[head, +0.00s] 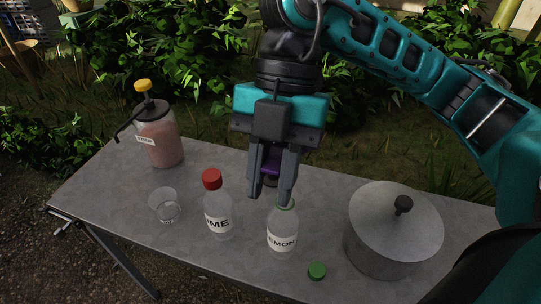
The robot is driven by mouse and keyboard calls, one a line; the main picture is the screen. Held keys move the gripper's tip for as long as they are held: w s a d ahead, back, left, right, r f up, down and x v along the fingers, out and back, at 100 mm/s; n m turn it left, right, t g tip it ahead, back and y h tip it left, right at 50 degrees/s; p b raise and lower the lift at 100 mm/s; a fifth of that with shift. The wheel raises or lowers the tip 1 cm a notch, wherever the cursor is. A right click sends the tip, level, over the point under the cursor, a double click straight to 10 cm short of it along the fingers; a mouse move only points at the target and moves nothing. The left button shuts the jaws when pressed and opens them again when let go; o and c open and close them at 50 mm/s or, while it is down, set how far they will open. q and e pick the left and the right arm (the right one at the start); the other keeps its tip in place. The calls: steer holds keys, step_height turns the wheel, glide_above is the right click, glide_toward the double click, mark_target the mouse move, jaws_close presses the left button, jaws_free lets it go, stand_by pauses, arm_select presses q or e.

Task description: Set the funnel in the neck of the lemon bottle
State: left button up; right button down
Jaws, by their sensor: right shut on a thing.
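The lemon bottle (282,238) stands upright on the table, clear with a white label and a green ring at its open neck. My right gripper (271,198) points down just behind and above that neck, its fingers either side of a purple thing, which looks like the funnel (271,165). The fingers hide most of it, so its shape and its gap from the neck are hard to tell. A loose green cap (317,271) lies on the table to the right of the bottle. My left gripper is not in view.
A lime bottle (218,220) with a red cap stands left of the lemon bottle, with an empty glass (164,206) further left. A pink-filled pump jar (160,143) is at the back left. A lidded pot (393,236) stands to the right on the grey table (110,185).

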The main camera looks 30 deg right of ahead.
steer(key=shift+f+b, duration=0.5)
steer(key=shift+f, duration=1.65)
steer(key=shift+f+b, duration=1.55)
steer(key=shift+f, duration=0.5)
steer(key=c, duration=0.8)
jaws_free()
steer(key=shift+w+r, duration=0.1)
